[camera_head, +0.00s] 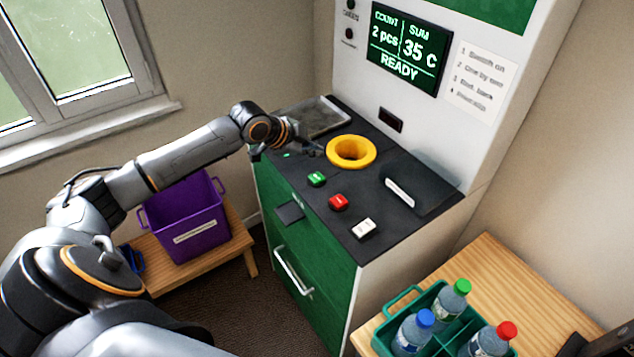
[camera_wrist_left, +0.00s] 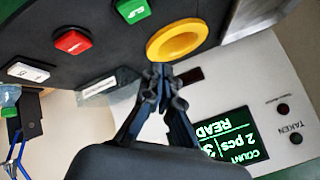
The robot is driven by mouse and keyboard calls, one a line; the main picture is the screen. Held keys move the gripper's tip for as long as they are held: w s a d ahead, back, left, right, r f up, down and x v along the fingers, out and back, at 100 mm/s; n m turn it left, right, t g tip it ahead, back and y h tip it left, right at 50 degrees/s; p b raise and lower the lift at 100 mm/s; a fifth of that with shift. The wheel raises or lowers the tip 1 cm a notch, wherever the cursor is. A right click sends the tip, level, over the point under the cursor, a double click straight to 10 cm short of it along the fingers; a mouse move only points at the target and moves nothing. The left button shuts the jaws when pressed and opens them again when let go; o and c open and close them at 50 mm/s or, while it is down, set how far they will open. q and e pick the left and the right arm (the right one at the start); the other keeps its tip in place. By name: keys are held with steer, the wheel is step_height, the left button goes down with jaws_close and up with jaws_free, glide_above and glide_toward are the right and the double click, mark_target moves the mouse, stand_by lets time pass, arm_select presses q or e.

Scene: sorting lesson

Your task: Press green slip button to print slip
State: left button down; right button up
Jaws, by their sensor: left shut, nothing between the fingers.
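The green slip button (camera_head: 316,179) sits on the dark counter of the machine, in front of the yellow ring (camera_head: 351,152). It also shows at the top edge of the left wrist view (camera_wrist_left: 133,10). My left gripper (camera_head: 318,150) is shut and empty above the counter, just left of the yellow ring and behind the green button, apart from the button. In the left wrist view its fingertips (camera_wrist_left: 160,70) are together below the ring. The screen (camera_head: 409,47) reads COUNT 2 pcs, SUM 35 c, READY. A dark part (camera_head: 605,343) at the bottom right corner may be my right gripper.
A red button (camera_head: 338,202) and a white button (camera_head: 363,228) stand in line with the green one. A metal tray (camera_head: 318,116) lies at the counter's back left. A purple crate (camera_head: 188,222) stands left; a teal carrier (camera_head: 385,322) with bottles stands on the right table.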

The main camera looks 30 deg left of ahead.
arm_select(q)
steer(key=b, duration=0.3)
glide_above(314, 178)
step_height(314, 178, down, 5)
steer(key=shift+f, duration=0.1)
steer(key=shift+d+f, duration=0.1)
steer(key=shift+f, duration=0.3)
stand_by(0.7)
steer(key=shift+f, duration=0.4)
steer(key=shift+f, duration=0.15)
stand_by(0.4)
